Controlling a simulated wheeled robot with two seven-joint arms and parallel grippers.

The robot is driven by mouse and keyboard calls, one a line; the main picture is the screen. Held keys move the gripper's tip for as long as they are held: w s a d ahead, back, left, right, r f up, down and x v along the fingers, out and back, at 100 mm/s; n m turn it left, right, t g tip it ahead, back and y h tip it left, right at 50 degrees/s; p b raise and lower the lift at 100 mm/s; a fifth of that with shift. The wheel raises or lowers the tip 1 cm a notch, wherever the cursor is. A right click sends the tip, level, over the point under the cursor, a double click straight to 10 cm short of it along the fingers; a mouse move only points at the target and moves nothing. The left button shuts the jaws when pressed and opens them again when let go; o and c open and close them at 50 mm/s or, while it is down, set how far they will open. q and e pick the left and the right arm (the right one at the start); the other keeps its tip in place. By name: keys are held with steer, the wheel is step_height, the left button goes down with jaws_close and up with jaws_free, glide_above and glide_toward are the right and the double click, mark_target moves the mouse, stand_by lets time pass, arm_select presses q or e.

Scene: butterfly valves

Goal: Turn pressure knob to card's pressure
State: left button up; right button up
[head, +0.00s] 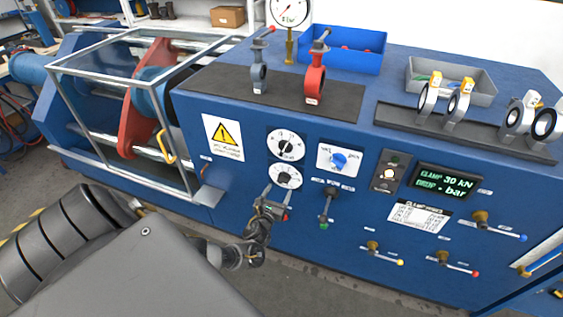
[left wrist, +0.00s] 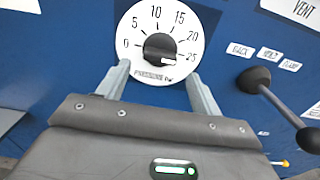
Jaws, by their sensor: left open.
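The pressure knob (left wrist: 160,47) is black, on a white dial marked 0 to 25; its white mark points right, close to 25. In the head view its dial (head: 286,176) is the lower of two on the blue panel. My left gripper (head: 277,191) is just below it. In the left wrist view its fingers (left wrist: 157,76) are open, one on each side of the dial's lower part, with the knob beyond the tips. A white card (head: 418,215) hangs under the display (head: 443,181); its small print is unreadable here. My right gripper is not in view.
The upper dial (head: 286,145) sits directly above. Several coloured-tip levers are lower right. Valves stand on top of the bench, and a metal guard frame (head: 90,60) is at left.

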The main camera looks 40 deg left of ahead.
arm_select(q)
steer(key=v, duration=0.6)
steer(key=shift+s, duration=0.1)
stand_by(0.4)
steer(key=s+d+f+n+g+h, duration=0.1)
steer(key=s+d+f+n+g, duration=0.1)
steer(key=s+f+n+g, duration=0.7)
steer(key=s+d+f+n+h, duration=0.15)
steer(key=s+f+n, duration=0.35)
steer(key=f+n, duration=0.95)
steer(key=s+d+f+n+g+h+b, duration=0.1)
steer(key=s+d+f, duration=0.3)
steer(key=s, duration=0.5)
steer(key=s+d+f+n+g+h+b, duration=0.1)
steer(key=s+d+f+n+g, duration=0.2)
steer(key=s, duration=0.7)
steer(key=s+d+f+n+g+h, duration=0.1)
steer(key=s+d+f+n+g, duration=0.1)
steer(key=s, duration=0.8)
step_height(320, 180, down, 4)
steer(key=d+g, duration=0.1)
steer(key=d, duration=0.1)
steer(key=shift+s+d+r+b, duration=0.15)
steer(key=shift+d+r+b, duration=0.05)
steer(key=shift+d+b, duration=0.2)
